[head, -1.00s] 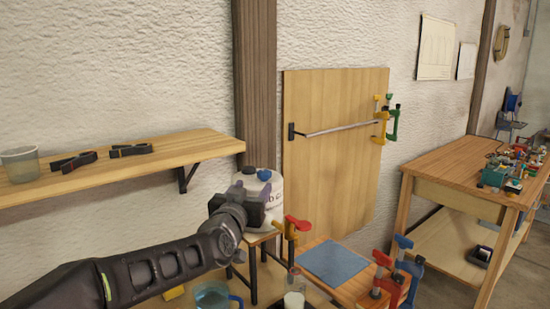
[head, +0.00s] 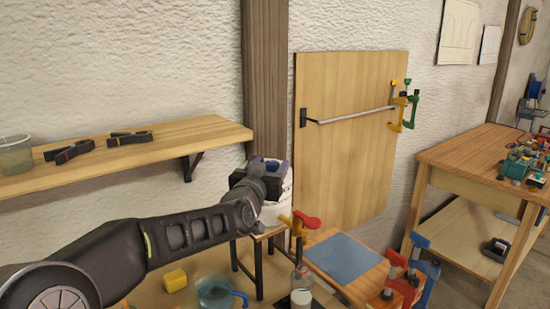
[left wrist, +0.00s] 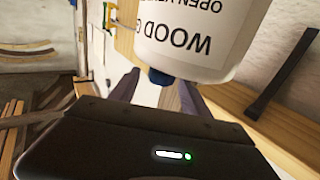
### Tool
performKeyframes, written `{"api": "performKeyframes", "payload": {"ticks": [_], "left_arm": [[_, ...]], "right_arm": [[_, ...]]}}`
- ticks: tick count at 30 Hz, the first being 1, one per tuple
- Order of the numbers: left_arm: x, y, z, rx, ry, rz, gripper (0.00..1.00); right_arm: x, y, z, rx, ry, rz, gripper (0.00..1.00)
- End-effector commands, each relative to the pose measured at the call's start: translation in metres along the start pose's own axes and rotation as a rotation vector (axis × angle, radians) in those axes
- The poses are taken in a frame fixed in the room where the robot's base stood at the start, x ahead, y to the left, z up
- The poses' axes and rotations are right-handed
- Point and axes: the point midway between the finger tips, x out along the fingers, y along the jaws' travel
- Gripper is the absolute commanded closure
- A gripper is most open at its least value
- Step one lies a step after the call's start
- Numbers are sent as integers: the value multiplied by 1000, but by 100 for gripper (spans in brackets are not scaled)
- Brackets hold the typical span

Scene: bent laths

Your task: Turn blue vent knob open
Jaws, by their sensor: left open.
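A white jug (head: 272,214) stands on a small stool below the shelf's right end. My left gripper (head: 262,172) is at its top in the head view and hides most of it. In the left wrist view the jug (left wrist: 195,35) shows upside-down lettering that starts "WOOD". The blue vent knob (left wrist: 160,77) shows at the jug's edge, between the two fingers of my open left gripper (left wrist: 160,92). I cannot tell whether the fingers touch it. My right gripper is not in view.
A wooden shelf (head: 215,131) with two black clamps (head: 130,138) and a clear cup (head: 15,155) is at left. A red and yellow clamp (head: 300,224), a blue mat (head: 343,257) and a blue-handled cup (head: 215,293) are near the stool.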

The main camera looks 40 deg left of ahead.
Motion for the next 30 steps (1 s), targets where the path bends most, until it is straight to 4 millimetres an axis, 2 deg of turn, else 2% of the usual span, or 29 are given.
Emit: {"api": "performKeyframes", "payload": {"ticks": [3,9,20,30], "left_arm": [[21,1,-1,2,-2,1,45],[44,0,-1,2,-1,-1,45],[48,0,0,-1,0,-1,46],[48,0,0,-1,0,0,73]], "right_arm": [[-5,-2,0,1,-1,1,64],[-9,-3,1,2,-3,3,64],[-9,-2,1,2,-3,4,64],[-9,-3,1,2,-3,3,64]]}}
